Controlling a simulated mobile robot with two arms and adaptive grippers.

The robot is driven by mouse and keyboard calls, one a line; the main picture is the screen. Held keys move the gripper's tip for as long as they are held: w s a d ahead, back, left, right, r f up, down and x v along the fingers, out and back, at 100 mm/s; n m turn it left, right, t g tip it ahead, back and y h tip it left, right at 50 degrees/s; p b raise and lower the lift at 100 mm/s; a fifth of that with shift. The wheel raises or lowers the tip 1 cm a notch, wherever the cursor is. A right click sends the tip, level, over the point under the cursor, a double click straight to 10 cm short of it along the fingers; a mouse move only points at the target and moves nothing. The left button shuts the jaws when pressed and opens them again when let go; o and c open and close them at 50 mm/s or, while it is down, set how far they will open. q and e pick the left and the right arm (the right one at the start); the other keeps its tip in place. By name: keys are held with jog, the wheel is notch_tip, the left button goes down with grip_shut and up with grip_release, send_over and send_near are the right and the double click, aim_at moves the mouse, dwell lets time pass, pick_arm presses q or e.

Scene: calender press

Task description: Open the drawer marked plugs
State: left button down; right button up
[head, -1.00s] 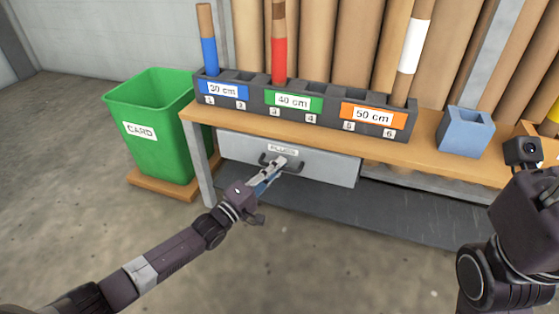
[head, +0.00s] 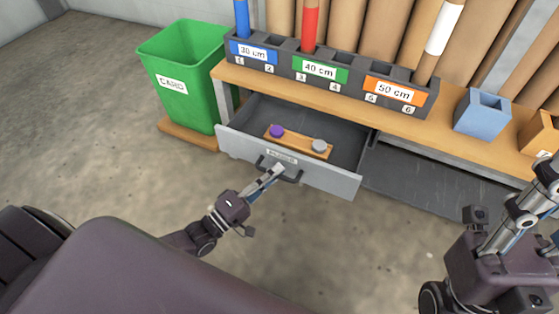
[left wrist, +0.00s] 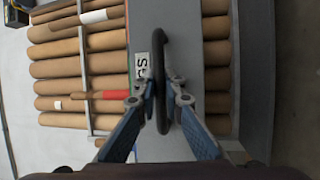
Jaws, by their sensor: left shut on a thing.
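The grey drawer marked plugs (head: 335,182) stands pulled out from under the workbench, its inside in view. Inside it a wooden strip (head: 300,142) carries a purple plug (head: 277,131) and a grey plug (head: 319,146). My left gripper (head: 277,170) is shut on the drawer's dark handle (head: 292,179). In the left wrist view the fingers (left wrist: 161,98) close on the handle bar (left wrist: 161,60), with part of the label (left wrist: 142,66) beside it. My right gripper (head: 535,205) is at the right edge, away from the drawer; its fingertips are not clear.
The wooden bench (head: 455,138) holds a dark rack with several numbered slots (head: 340,85) and a blue open box (head: 482,113). A green bin marked CARD (head: 185,95) stands left of the drawer. The floor in front is clear.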

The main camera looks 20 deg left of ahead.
pick_arm(q)
jog(key=shift+s, duration=0.15)
jog(key=c, duration=2)
grip_release()
jog(key=shift+s, duration=0.1)
jog(key=v, duration=1.2)
